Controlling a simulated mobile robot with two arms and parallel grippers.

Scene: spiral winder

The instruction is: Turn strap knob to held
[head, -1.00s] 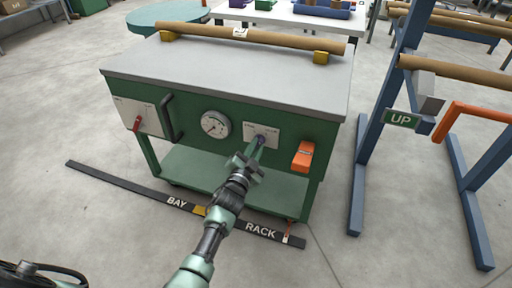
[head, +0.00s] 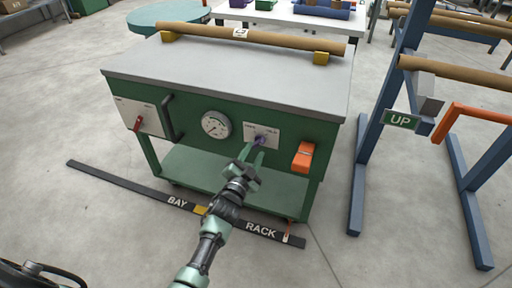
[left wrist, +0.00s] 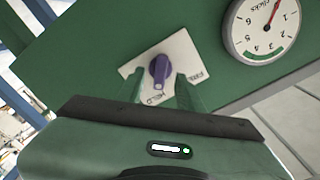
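The strap knob is purple and sits on a white plate on the green cart's front; it shows in the head view (head: 261,138) and the left wrist view (left wrist: 160,71). The white plate (left wrist: 188,50) carries two words, one reading HELD. In the wrist view the knob's long grip runs nearly up and down, its lower end toward the HELD lettering. My left gripper (head: 255,153) is open, with green fingers on either side of the knob in the wrist view (left wrist: 160,90). Gaps show between fingers and knob. My right gripper is not in view.
A round gauge (head: 215,125) is left of the knob, and an orange box (head: 303,156) is to its right. A black handle (head: 170,118) and red lever (head: 137,123) are further left. A brown roll (head: 250,36) lies on top. A blue rack (head: 362,150) stands right.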

